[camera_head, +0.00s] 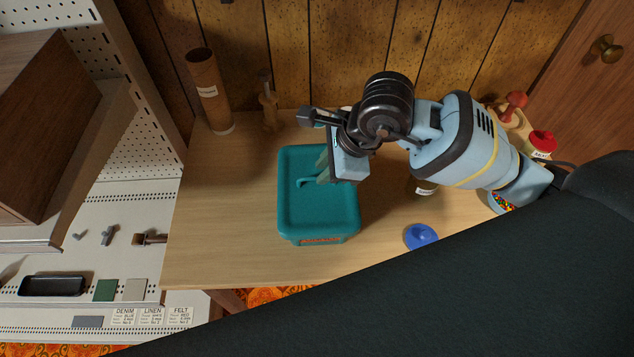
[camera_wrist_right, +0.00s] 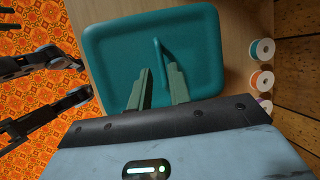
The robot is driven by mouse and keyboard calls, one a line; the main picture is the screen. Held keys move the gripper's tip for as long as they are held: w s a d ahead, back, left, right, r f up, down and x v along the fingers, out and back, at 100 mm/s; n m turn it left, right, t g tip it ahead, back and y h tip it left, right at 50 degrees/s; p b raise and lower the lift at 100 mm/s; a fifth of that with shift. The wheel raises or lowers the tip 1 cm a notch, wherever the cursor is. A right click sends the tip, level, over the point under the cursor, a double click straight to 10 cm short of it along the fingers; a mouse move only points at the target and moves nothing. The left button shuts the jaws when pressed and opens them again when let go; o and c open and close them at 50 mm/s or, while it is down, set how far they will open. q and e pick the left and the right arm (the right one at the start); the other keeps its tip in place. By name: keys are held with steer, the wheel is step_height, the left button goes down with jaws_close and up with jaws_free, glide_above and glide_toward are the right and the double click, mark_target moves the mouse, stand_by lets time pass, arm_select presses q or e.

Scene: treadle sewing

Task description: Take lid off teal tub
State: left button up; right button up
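The teal tub (camera_head: 318,237) stands on the wooden table with its lid (camera_head: 335,212) on top. The lid (camera_wrist_right: 112,48) also shows in the right wrist view, with a raised bar handle (camera_wrist_right: 160,62) near its middle. My right gripper (camera_head: 322,169) is over the lid at the handle. Its green fingers (camera_wrist_right: 159,84) are apart, one on each side of the handle's near end in the picture. I cannot tell whether they touch it.
A cardboard tube (camera_head: 208,90) and a small wooden figure (camera_head: 268,105) stand at the back left. A blue lid (camera_head: 421,237) lies right of the tub. A red-capped jar (camera_head: 541,143) is farther right. Several thread spools (camera_wrist_right: 263,80) line the table edge. The table's left part is clear.

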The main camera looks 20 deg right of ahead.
steer(key=shift+x, duration=1.8)
steer(key=shift+w+d, duration=0.1)
jaws_close()
steer(key=shift+r, duration=0.1)
steer(key=shift+r, duration=1.5)
steer(key=shift+s+a+r, duration=0.2)
steer(key=shift+s+a, duration=0.3)
steer(key=s+a+r, duration=0.1)
steer(key=s+a, duration=0.9)
steer(key=shift+a+r+b, duration=0.2)
steer(key=shift+a+b, duration=0.1)
steer(key=shift+b, duration=0.15)
